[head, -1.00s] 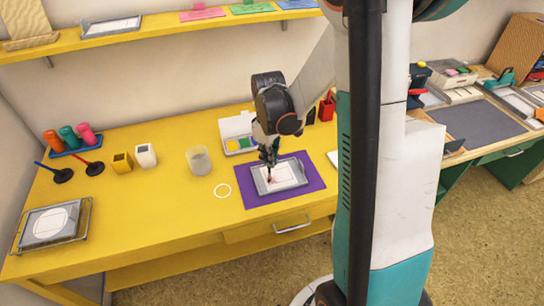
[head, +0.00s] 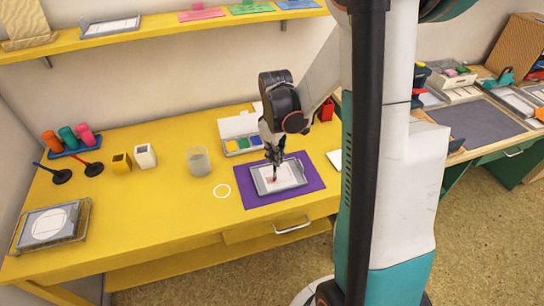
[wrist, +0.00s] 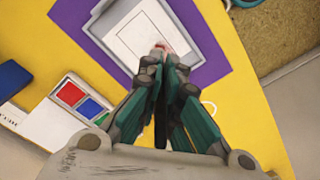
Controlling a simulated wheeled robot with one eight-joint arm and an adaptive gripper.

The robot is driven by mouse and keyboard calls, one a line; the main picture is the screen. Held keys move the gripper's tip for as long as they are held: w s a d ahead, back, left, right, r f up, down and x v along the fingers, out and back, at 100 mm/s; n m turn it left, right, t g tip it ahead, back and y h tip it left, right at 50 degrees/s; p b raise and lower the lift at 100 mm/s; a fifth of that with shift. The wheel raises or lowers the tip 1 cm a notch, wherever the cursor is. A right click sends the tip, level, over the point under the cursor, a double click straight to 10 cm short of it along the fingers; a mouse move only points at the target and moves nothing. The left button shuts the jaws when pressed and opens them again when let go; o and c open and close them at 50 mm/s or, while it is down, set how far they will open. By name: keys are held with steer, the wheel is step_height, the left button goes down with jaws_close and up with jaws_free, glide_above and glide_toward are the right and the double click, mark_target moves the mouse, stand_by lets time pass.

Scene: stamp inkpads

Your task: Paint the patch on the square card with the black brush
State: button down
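The square card (head: 290,174) is white and lies in a grey tray (head: 297,186) on a purple mat (head: 312,183). In the wrist view the card (wrist: 148,30) carries a thin outlined square, and reddish paint (wrist: 162,45) shows at its lower right part, by the fingertips. My gripper (head: 274,160) is over the card, pointing down. In the wrist view my gripper (wrist: 165,68) has its fingers closed around a dark handle, the black brush (wrist: 161,122). The brush's tip is mostly hidden by the fingers, so contact with the card is unclear.
An open inkpad box (head: 243,143) stands behind the mat; its red pad (wrist: 70,94) shows in the wrist view.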

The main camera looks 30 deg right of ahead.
steer(key=shift+a, duration=0.1)
steer(key=shift+w+a, duration=0.2)
steer(key=shift+a, duration=0.3)
steer(key=shift+a, duration=0.15)
steer(key=shift+w+a+r, duration=0.15)
steer(key=shift+a+r, duration=0.25)
steer(key=shift+w, duration=0.1)
stand_by(0.3)
steer(key=shift+w+d+f, duration=0.1)
steer(key=shift+w+d, duration=0.1)
steer(key=shift+w, duration=0.45)
steer(key=shift+w+d, duration=0.15)
steer(key=shift+w, duration=0.45)
